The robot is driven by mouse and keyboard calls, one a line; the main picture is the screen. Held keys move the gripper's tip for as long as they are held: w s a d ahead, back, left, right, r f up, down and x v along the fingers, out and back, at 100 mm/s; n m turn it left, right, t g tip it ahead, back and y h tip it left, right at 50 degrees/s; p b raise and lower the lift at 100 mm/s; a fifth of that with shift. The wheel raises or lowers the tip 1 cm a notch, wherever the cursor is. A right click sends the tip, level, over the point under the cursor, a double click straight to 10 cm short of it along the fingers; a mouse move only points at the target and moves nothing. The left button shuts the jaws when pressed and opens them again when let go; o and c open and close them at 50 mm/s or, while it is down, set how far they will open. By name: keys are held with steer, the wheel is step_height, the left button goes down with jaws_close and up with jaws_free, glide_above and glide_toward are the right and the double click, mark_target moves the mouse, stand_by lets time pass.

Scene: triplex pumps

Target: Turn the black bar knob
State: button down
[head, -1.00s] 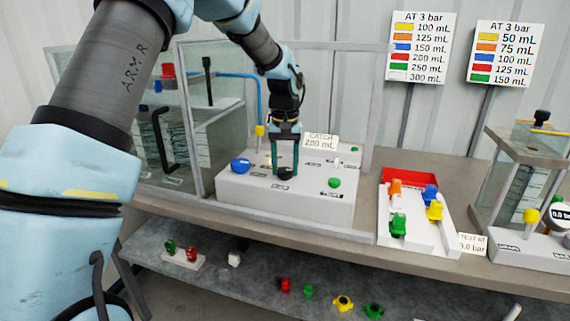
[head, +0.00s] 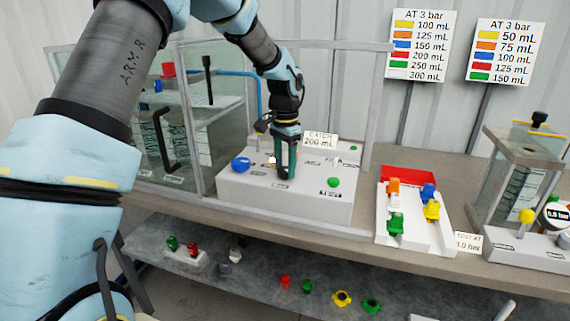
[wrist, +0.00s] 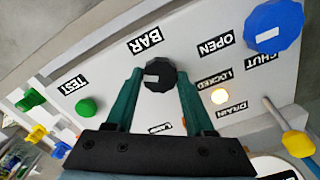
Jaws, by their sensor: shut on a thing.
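The black bar knob (wrist: 160,75) sits on the white panel beside the label BAR, with a pale mark on its top. My gripper (wrist: 161,78) is shut on it, one green finger on each side. In the head view my gripper (head: 285,174) reaches down to the top of the white pump box (head: 315,208). The fingers and wrist mostly hide the knob there.
A blue knob (wrist: 274,27) by OPEN and SHUT, a lit lamp (wrist: 220,97) by LOCKED, a yellow-handled lever (wrist: 297,143) and a green button (wrist: 86,107) stand near the fingers. A glass tank frame surrounds the box. A tray (head: 445,240) with coloured parts stands right.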

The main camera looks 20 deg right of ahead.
mark_target(285, 169)
steer(key=shift+m, duration=0.4)
steer(key=shift+c, duration=1.3)
jaws_free()
step_height(285, 169, up, 11)
steer(key=b, duration=0.2)
steer(key=shift+f, duration=0.1)
